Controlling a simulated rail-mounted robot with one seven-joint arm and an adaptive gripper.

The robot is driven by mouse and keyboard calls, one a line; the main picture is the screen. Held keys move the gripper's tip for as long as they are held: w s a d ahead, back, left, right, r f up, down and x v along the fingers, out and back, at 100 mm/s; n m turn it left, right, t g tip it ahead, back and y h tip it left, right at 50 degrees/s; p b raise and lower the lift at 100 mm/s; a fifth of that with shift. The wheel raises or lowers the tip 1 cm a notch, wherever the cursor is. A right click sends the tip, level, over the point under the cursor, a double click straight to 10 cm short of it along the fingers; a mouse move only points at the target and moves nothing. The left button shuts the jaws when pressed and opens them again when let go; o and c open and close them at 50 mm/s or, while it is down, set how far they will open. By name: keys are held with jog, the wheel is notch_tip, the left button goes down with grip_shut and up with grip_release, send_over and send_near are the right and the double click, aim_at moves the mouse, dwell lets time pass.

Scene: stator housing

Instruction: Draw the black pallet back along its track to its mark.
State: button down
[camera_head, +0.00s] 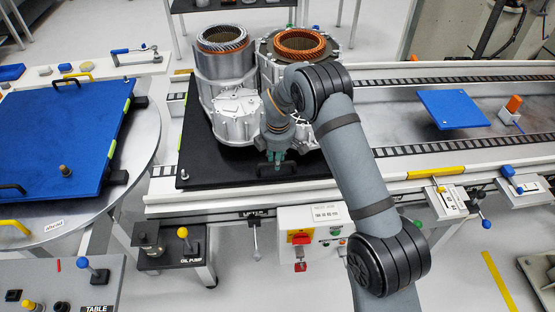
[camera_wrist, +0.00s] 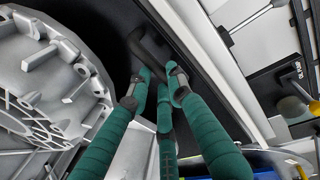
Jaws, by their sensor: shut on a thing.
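The black pallet (camera_head: 215,170) lies on the conveyor track (camera_head: 430,147) at its left part and carries two metal stator housings (camera_head: 215,75) with copper windings. A black bar handle (camera_head: 262,172) stands at the pallet's front edge. My gripper (camera_head: 278,160) is down at this handle, with its green fingers shut on it. In the wrist view the gripper (camera_wrist: 160,82) has its fingertips around the dark handle (camera_wrist: 150,48), beside a housing (camera_wrist: 45,85). I cannot tell which is the mark.
A blue plate (camera_head: 452,108) and an orange-topped post (camera_head: 512,104) are on the track to the right. A turntable with a large blue board (camera_head: 65,135) stands at the left. Track between the housings and the blue plate looks partly free, though my arm covers some of it.

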jog(key=c, duration=1.6)
grip_release()
jog(key=shift+a, duration=0.1)
jog(key=shift+o, duration=0.2)
notch_tip(320, 180, up, 12)
jog(key=s, duration=0.2)
jog(key=shift+s, duration=0.2)
jog(key=shift+f, duration=0.2)
